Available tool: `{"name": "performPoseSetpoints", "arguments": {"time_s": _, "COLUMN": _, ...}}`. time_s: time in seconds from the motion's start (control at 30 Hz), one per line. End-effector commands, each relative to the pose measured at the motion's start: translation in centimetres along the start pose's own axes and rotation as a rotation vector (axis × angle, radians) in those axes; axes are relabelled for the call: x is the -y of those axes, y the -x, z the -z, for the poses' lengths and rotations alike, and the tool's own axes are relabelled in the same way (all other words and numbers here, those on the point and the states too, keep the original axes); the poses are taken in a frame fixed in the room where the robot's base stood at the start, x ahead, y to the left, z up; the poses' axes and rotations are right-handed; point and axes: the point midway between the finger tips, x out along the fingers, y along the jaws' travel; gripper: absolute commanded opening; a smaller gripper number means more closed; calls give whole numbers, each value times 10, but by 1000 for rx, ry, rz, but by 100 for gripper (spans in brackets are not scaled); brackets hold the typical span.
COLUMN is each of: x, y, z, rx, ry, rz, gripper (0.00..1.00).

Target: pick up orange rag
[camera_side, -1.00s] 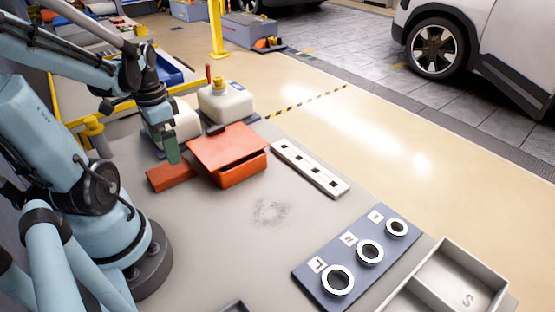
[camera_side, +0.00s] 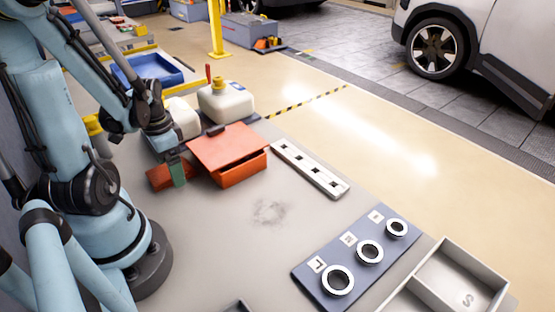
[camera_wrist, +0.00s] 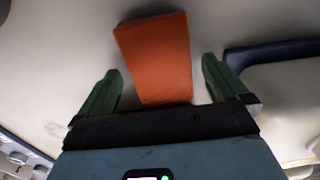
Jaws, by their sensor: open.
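The orange rag (camera_side: 158,177) is a flat, folded rectangular block on the grey table, left of the larger orange box. In the side view my gripper (camera_side: 177,178) is low over the table at the rag's near right side, and its green finger hides part of the rag. In the wrist view the rag (camera_wrist: 155,58) shows between and beyond the two green fingers of my gripper (camera_wrist: 160,85). The fingers are spread wide, with a gap on each side of the rag. I cannot tell whether a finger touches it.
The orange box (camera_side: 228,155) with a raised lid stands close right of my gripper. White jugs (camera_side: 225,100) stand behind it. A white slotted strip (camera_side: 309,168), a blue plate with rings (camera_side: 357,258) and a grey tray (camera_side: 462,278) lie to the right. The table's middle is clear.

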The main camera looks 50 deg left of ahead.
Motion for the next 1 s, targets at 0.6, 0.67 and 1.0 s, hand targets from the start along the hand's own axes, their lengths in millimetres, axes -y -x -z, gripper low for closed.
{"name": "performPoseSetpoints", "arguments": {"time_s": 0.6, "x": 0, "y": -4, "z": 0, "rx": -1, "ry": 0, "rz": 0, "gripper": 65}}
{"name": "performPoseSetpoints", "arguments": {"time_s": 0.67, "x": 0, "y": -4, "z": 0, "rx": -1, "ry": 0, "rz": 0, "gripper": 56}}
{"name": "performPoseSetpoints", "arguments": {"time_s": 1.0, "x": 0, "y": -4, "z": 0, "rx": 0, "ry": 0, "rz": 0, "gripper": 37}}
